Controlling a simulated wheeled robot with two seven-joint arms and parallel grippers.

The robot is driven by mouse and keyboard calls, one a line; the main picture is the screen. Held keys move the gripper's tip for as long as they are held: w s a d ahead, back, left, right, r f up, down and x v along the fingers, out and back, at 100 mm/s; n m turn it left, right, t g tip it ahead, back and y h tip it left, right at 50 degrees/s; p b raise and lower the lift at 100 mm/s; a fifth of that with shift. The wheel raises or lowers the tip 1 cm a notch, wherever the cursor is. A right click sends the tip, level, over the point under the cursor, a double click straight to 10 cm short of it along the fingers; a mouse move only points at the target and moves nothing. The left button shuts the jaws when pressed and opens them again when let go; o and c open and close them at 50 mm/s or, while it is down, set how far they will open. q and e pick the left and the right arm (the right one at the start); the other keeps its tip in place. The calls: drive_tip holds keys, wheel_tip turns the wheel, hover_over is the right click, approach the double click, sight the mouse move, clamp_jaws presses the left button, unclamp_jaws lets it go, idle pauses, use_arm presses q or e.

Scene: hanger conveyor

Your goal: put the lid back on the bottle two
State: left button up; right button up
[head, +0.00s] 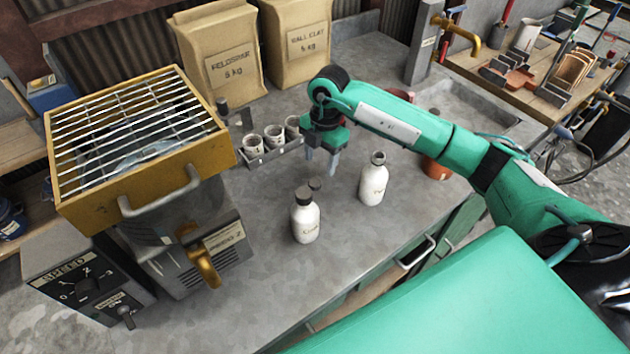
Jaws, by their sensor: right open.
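A white bottle (373,182) stands upright right of the middle of the grey worktop; its small label seems to read "Two", and its dark neck top shows no clear lid. A second white bottle (306,222) stands upright to its left and nearer, with a dark cap on it. A small dark lid (315,184) shows just behind that second bottle, partly hidden by it. My right gripper (322,161) points down above the worktop, behind the two bottles and left of bottle two. Its fingers are apart with nothing between them. My left gripper is out of view.
A grey rack (274,154) with several white cups stands behind. A yellow-framed machine with a metal grille (140,130) fills the left. Two paper sacks (220,55) stand at the back. A reddish pot (436,168) sits behind my right arm. The worktop's front is clear.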

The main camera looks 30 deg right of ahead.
sight(315, 182)
drive_tip(key=shift+a+f, duration=0.1)
drive_tip(key=shift+f, duration=0.55)
drive_tip(key=shift+a+f+p, duration=0.2)
drive_tip(key=shift+f+p, duration=0.2)
drive_tip(key=shift+f, duration=0.05)
drive_tip(key=f, duration=0.1)
drive_tip(key=f+p, duration=0.1)
drive_tip(key=f, duration=0.1)
drive_tip(key=shift+s+a+f, duration=0.1)
drive_tip(key=shift+a+f, duration=0.2)
drive_tip(key=shift+a, duration=0.05)
drive_tip(key=shift+f, duration=0.35)
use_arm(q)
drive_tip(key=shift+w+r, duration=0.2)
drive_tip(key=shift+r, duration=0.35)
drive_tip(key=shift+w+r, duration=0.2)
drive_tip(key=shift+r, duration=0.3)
use_arm(e)
drive_tip(key=c, duration=1.1)
